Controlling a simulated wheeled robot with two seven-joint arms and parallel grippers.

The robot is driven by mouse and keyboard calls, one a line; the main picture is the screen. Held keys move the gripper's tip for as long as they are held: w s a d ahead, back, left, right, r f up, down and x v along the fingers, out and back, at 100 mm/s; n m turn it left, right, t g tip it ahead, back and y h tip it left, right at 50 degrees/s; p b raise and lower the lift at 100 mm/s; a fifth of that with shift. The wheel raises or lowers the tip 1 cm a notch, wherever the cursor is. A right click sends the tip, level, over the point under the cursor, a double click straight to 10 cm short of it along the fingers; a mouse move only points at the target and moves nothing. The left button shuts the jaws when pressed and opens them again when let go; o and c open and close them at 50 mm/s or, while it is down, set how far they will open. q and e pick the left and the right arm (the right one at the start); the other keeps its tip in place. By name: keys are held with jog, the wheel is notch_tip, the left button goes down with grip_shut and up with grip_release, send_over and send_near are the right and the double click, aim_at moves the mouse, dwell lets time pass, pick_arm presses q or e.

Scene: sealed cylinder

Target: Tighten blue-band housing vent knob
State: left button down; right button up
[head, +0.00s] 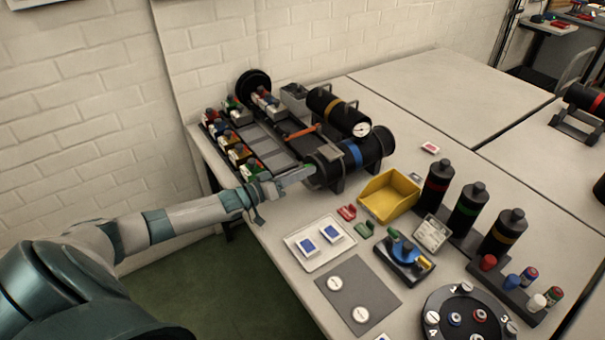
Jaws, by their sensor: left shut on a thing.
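The blue-band housing (372,147) is a black cylinder lying on its side in a cradle on the table. Its blue band (355,153) shows near the middle. My left gripper (306,171) reaches in from the left and is shut at the housing's near left end. The vent knob is hidden or too small to make out there, so I cannot tell its angle. My right gripper is not in view.
A yellow bin (389,194) stands right of the housing, with black bottles (437,186) beyond it. A rack of coloured parts (236,150) is behind my left gripper. A white tray (320,262) and a grey mat (378,287) lie in front.

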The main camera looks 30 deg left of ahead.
pick_arm(q)
jog(key=shift+n+b, duration=0.3)
jog(key=shift+n, duration=0.9)
jog(key=c, duration=1.6)
grip_release()
jog(key=shift+o, duration=0.2)
jog(key=shift+s, duration=0.15)
jog(key=b+v, duration=0.2)
jog(key=v, duration=1.5)
jog(key=shift+b, duration=0.3)
jog(key=shift+s+a, duration=0.1)
jog(key=shift+a, duration=0.05)
